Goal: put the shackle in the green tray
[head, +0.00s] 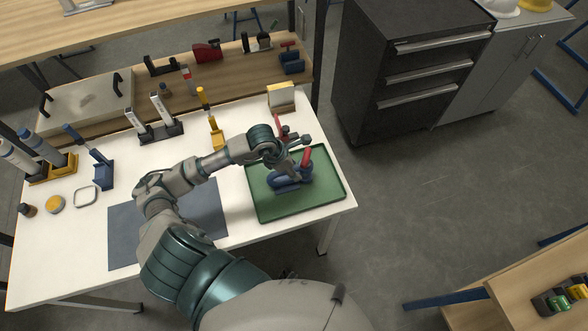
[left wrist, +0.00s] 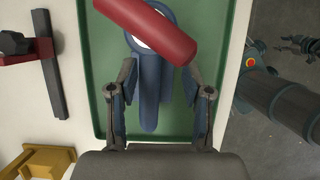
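The blue shackle (head: 289,182) with a red pin (head: 306,158) is over the green tray (head: 324,206) and appears to rest on its floor. In the left wrist view the red pin (left wrist: 150,28) crosses above the blue body (left wrist: 149,95), with the green tray (left wrist: 103,70) behind. My left gripper (left wrist: 160,100) is open, its fingers on either side of the blue body with gaps showing. In the head view its fingers are partly hidden behind my wrist. A dark jointed shape (left wrist: 300,45) at the right of the wrist view appears to be my right gripper, too small to read.
A grey-blue mat (head: 206,206) lies left of the tray on the white table (head: 60,240). A yellow-based tool (head: 216,132), a red clamp (head: 281,123) and a yellow-white block (head: 281,97) stand behind. Dark drawers (head: 400,70) stand beyond the table's right side.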

